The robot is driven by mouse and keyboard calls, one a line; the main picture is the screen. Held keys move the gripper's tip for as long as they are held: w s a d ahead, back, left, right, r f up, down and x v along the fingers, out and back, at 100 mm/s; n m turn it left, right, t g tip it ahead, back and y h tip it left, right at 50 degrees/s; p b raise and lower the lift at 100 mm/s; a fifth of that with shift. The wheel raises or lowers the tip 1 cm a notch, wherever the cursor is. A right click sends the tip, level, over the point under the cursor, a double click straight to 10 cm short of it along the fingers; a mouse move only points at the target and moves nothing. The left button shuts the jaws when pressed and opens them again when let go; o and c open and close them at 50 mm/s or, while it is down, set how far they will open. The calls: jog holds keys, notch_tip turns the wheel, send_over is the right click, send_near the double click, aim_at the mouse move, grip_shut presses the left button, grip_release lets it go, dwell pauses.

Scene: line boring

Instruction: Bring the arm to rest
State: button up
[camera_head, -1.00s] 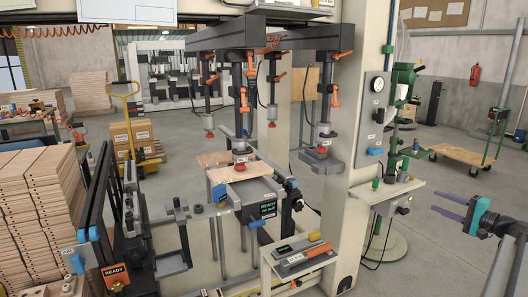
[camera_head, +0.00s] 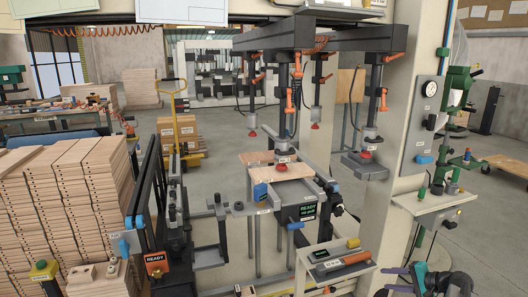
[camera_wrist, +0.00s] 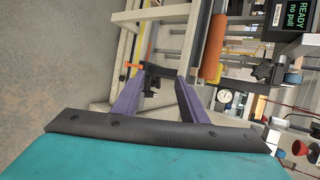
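My gripper (camera_head: 397,279) shows at the bottom right of the head view, with purple fingers and a teal body. In the wrist view its two purple fingers (camera_wrist: 155,98) stand wide apart with nothing between them. The gripper is open and empty. It is in front of the boring machine, to the right of a small tool shelf (camera_head: 318,273). Part of my arm is cut off by the lower edge of the head view.
The boring machine has a wooden board (camera_head: 280,172) on its table under the clamps, and a screen (camera_head: 308,211) reading READY. Stacked boards (camera_head: 60,200) stand at left. A control shelf (camera_head: 432,203) is close behind my gripper. Open floor lies at far right.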

jog(key=s+a+f+n+g, duration=0.25)
jog(key=s+a+f, duration=0.25)
jog(key=a+f, duration=0.3)
jog(key=s+a+f+n+g, duration=0.1)
jog(key=s+a+f+g, duration=0.2)
jog(key=s+a+f, duration=0.5)
jog(key=s+a+f+n+g, duration=0.1)
jog(key=s+a+f+g, duration=0.3)
jog(key=a, duration=0.7)
jog(key=s+a+f+n+g+h, duration=0.1)
jog(key=s+a+f+n+h, duration=0.1)
jog(key=s, duration=0.6)
jog(key=s+a+f+n+g+h, duration=0.2)
jog(key=s+a+f+n, duration=0.1)
jog(key=s, duration=0.5)
jog(key=s+a+f+n+g+h, duration=0.2)
jog(key=s+a+f+n+h, duration=0.1)
jog(key=s, duration=0.6)
jog(key=shift+a+f+p, duration=0.35)
jog(key=shift+a+f, duration=0.2)
jog(key=shift+f, duration=0.2)
